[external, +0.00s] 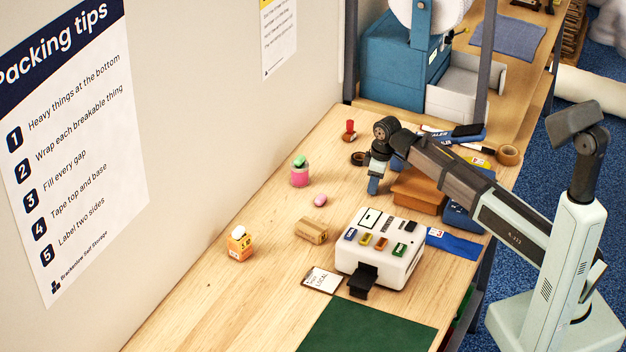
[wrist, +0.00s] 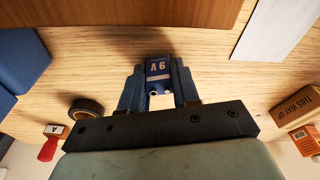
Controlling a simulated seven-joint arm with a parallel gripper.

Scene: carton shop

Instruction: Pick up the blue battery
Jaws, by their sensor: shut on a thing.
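The blue battery (wrist: 158,70), marked 9 V, sits between the two fingertips of my gripper (wrist: 158,82) in the wrist view. The fingers touch it on both sides and are shut on it. In the external view my gripper (external: 375,184) points down over the wooden table, left of the brown box. There the battery cannot be told apart from the blue-grey fingers. Its height above the table is hard to judge.
The brown box (external: 418,190) is close on the right. A white device (external: 378,250) with coloured keys stands in front.

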